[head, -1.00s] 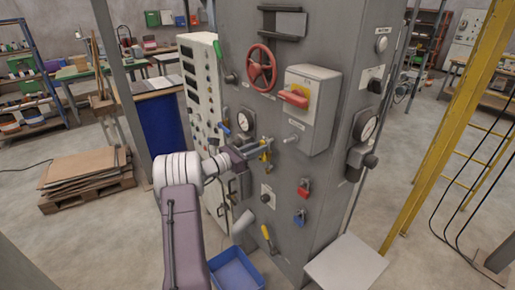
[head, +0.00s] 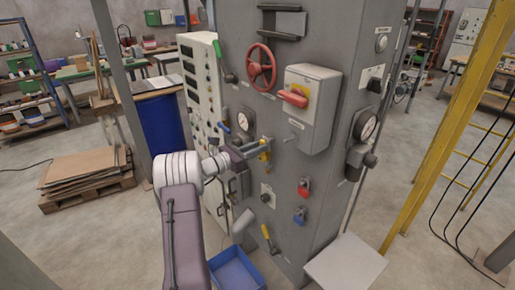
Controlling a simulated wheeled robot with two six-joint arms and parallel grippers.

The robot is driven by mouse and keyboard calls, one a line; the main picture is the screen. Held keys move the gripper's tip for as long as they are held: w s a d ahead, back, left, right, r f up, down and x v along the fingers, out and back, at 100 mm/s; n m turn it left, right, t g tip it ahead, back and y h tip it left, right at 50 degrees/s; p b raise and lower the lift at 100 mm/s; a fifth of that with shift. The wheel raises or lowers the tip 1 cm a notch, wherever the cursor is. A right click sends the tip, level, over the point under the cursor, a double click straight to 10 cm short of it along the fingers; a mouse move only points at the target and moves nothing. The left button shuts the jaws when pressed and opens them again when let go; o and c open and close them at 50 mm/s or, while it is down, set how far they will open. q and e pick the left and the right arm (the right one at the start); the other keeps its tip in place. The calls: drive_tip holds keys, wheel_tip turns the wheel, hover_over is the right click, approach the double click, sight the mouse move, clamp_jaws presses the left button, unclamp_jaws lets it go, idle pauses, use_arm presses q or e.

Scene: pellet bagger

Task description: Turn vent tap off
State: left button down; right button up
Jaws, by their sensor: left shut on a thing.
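My left arm reaches up from the bottom to the front of the grey machine cabinet (head: 325,200). My left gripper (head: 262,146) is at the panel below the red handwheel. Its jaws are shut on a small yellow tap (head: 264,156), which appears to be the vent tap; no label on it can be read. The fingers hide part of the tap, so its exact handle angle is unclear. My right gripper is not in view.
A red handwheel (head: 261,66) and a switch box with a red handle (head: 312,108) are above. A blue bin (head: 236,270) stands on the floor.

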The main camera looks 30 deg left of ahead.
sight(263, 157)
use_arm(q)
drive_tip(key=shift+a, duration=0.1)
idle(0.5)
drive_tip(key=d+m+b, duration=0.1)
drive_tip(key=m+b, duration=0.1)
drive_tip(key=b, duration=0.3)
drive_tip(key=s+d+f+m+b, duration=0.1)
drive_tip(key=m+b, duration=0.2)
drive_tip(key=b, duration=0.3)
drive_tip(key=d+f+m+b, duration=0.1)
drive_tip(key=m+b, duration=0.1)
drive_tip(key=b, duration=0.4)
drive_tip(key=shift+s+d+f+m, duration=0.1)
drive_tip(key=shift+s+d+m, duration=0.1)
drive_tip(key=shift+m, duration=0.2)
drive_tip(key=shift+s+d+f+m+b, duration=0.25)
drive_tip(key=shift+f+m+b, duration=0.35)
drive_tip(key=shift+m+b, duration=1.7)
drive_tip(key=shift+d+f+m+b, duration=0.55)
drive_tip(key=shift+m+b, duration=0.6)
drive_tip(key=shift+b, duration=2.3)
drive_tip(key=shift+s+d+f+m+b, duration=0.15)
drive_tip(key=shift+f+m+b, duration=0.55)
drive_tip(key=shift+m+b, duration=1.6)
drive_tip(key=shift+n+b, duration=0.55)
drive_tip(key=shift+b, duration=0.05)
